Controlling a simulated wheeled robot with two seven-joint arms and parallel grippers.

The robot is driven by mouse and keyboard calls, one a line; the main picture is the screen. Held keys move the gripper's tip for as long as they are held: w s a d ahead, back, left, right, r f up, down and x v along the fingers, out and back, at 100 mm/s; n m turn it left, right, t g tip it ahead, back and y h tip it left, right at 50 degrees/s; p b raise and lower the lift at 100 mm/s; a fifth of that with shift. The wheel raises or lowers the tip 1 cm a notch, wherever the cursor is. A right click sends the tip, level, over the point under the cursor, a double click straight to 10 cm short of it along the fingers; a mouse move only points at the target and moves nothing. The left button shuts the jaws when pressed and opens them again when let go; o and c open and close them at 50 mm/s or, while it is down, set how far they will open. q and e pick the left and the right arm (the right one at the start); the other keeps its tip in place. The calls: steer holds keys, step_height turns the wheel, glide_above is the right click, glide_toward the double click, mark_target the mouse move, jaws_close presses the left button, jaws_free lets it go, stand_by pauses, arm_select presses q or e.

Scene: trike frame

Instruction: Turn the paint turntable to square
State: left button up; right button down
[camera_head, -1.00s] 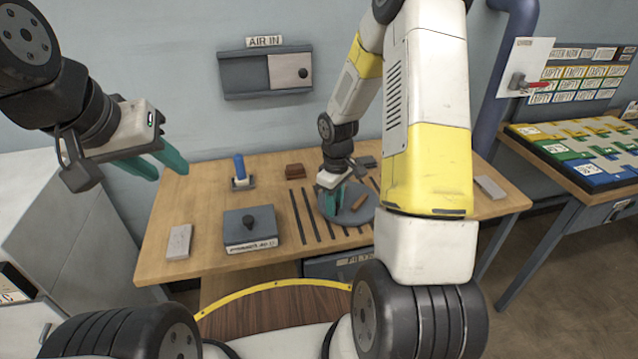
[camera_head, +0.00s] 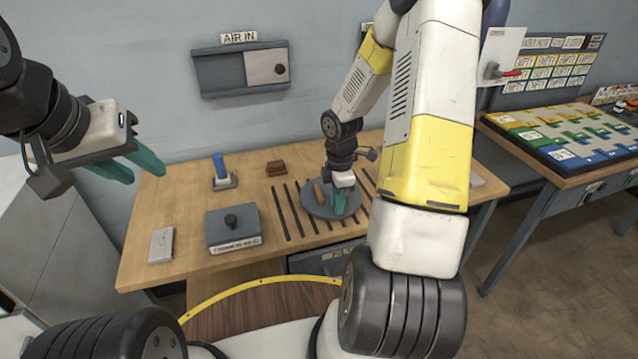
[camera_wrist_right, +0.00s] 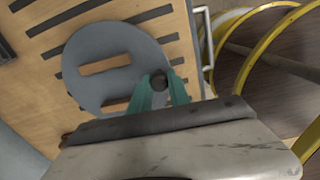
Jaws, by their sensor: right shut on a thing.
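The paint turntable is a round grey disc (camera_head: 312,209) lying flat on the wooden bench. A brown bar-shaped mark (camera_head: 319,193) shows on its left half in the head view. In the right wrist view the disc (camera_wrist_right: 85,75) carries the same oblong mark (camera_wrist_right: 104,64) and a small dark knob (camera_wrist_right: 159,80) near its edge. My right gripper (camera_head: 340,204) points down at the disc's right side. Its green fingers, also in the right wrist view (camera_wrist_right: 160,94), are shut on the knob. My left gripper (camera_head: 148,172) is open and empty in the air at the left.
Dark slots (camera_head: 283,213) run across the bench (camera_head: 180,200) around the disc. A grey box with a knob (camera_head: 232,228), a blue-handled piece (camera_head: 220,168), a brown block (camera_head: 276,168) and a pale block (camera_head: 161,245) stand left of it. My right arm hides the bench's right part.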

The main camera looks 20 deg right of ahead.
steer(key=shift+d+n, duration=0.25)
steer(key=shift+n, duration=0.15)
steer(key=c, duration=1.2)
jaws_free()
steer(key=shift+c, duration=0.2)
steer(key=shift+r, duration=3.9)
steer(key=shift+r, duration=0.1)
